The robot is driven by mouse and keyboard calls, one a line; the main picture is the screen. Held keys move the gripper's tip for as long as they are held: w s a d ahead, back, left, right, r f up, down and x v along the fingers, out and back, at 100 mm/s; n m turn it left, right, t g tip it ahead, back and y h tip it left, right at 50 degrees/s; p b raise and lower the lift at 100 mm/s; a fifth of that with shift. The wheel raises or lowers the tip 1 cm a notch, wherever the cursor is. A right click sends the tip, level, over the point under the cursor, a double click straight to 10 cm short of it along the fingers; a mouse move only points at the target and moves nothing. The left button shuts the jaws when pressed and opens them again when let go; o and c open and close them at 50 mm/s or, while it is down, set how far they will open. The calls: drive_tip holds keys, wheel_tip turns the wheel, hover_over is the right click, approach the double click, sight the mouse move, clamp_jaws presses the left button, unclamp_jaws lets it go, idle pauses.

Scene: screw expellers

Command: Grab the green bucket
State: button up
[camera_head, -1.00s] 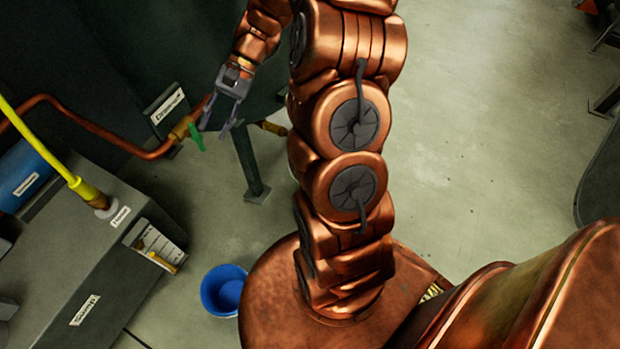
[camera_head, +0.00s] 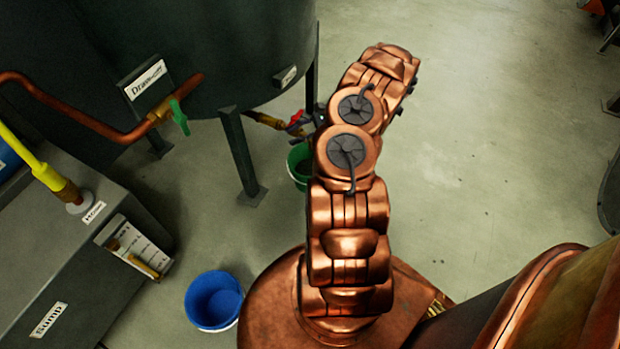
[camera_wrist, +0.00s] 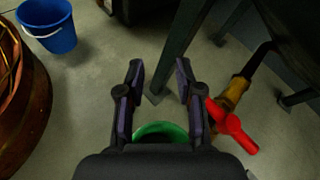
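The green bucket (camera_head: 300,166) stands on the floor beneath the tank's red-handled valve in the head view, partly hidden behind my arm. In the wrist view the green bucket (camera_wrist: 162,129) shows only its rim and part of its inside, low in the picture between my fingers; my gripper's body hides the rest. My gripper (camera_wrist: 159,72) is open, its two fingers apart with nothing between the tips. The bucket's rim lies below the fingers, and I cannot tell whether they touch it. In the head view the gripper is mostly hidden behind my arm.
A red valve handle (camera_wrist: 232,127) on a brass pipe is close to the right finger. A tank leg (camera_head: 240,155) stands left of the bucket. A blue bucket (camera_head: 213,299) stands near the sump box (camera_head: 60,285).

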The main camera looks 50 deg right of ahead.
drive_tip(key=s+d+f+m+t+h+b, duration=0.25)
drive_tip(key=s+d+f, duration=0.25)
drive_tip(key=f, duration=0.5)
drive_tip(key=s+d+f+m+t+h+b, duration=0.1)
drive_tip(key=s+d+f+m+b, duration=0.2)
drive_tip(key=s+d+f, duration=0.5)
drive_tip(key=shift+g+y, duration=0.25)
drive_tip(key=b+x, duration=0.1)
drive_tip(key=x, duration=0.4)
drive_tip(key=b+x, duration=0.2)
drive_tip(key=x, duration=0.2)
drive_tip(key=s+a+f+b+x, duration=0.1)
drive_tip(key=x, duration=0.4)
drive_tip(key=shift+w+a+f, duration=0.1)
drive_tip(key=shift+w+a+f+b, duration=0.1)
drive_tip(key=shift+w+a+b, duration=0.25)
drive_tip(key=shift+w+b, duration=0.15)
clamp_jaws()
